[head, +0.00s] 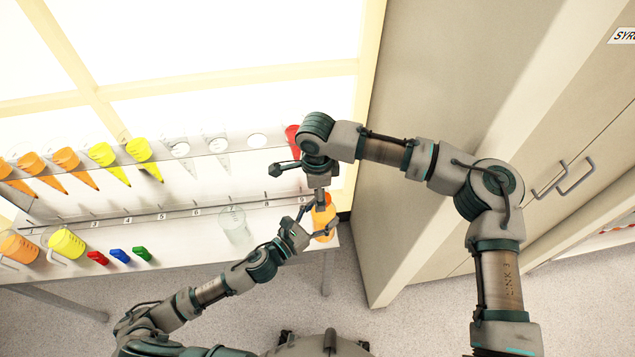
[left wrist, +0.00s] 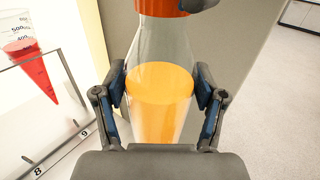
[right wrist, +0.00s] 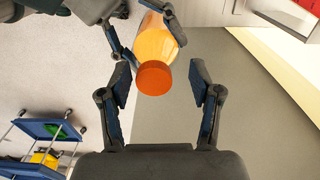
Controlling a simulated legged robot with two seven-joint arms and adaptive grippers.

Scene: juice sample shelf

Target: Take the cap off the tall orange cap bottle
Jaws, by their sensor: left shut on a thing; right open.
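The tall bottle (head: 324,218) holds orange liquid and stands at the right end of the shelf table. In the left wrist view the clear bottle (left wrist: 160,100) is between my left gripper's fingers (left wrist: 160,92), which are shut on its body. Its orange-red cap (right wrist: 154,78) is on the bottle in the right wrist view; the left wrist view shows only the cap's lower part (left wrist: 160,7). My right gripper (right wrist: 160,80) is open, and its fingertips lie on either side of the cap in the picture; contact cannot be told. In the head view the right arm hides the cap.
A rack with coloured cones (head: 107,154) runs along the table. An empty beaker (head: 235,224) stands left of the bottle, and small coloured blocks (head: 120,256) lie farther left. A tall cabinet (head: 430,100) is close on the right. A blue cart (right wrist: 40,130) shows in the right wrist view.

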